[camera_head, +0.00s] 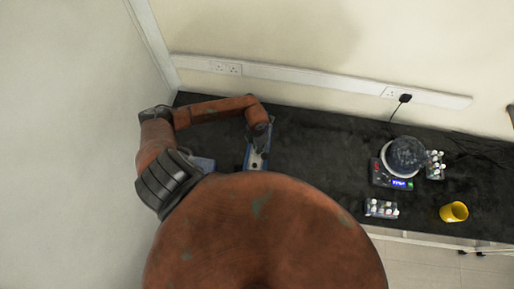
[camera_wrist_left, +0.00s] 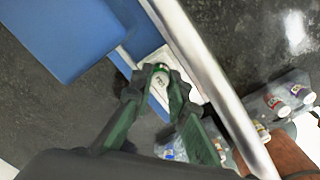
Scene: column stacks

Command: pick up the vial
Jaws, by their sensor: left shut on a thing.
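A small vial (camera_wrist_left: 160,79) with a whitish label stands between the fingers of my left gripper (camera_wrist_left: 161,92) in the left wrist view. The gripper is shut on it near its top. A white surface shows right around the vial, inside a blue-and-white holder; I cannot tell whether the vial touches it. In the head view my left gripper (camera_head: 257,147) points down at the blue-and-white holder (camera_head: 249,164), and the vial cannot be made out there. My right gripper is not in view.
A metallic bar (camera_wrist_left: 215,85) runs close beside the gripper. On the dark bench (camera_head: 320,150) stand a round device (camera_head: 405,156), a vial rack (camera_head: 381,208) and a yellow cup (camera_head: 454,212). The bench middle is clear.

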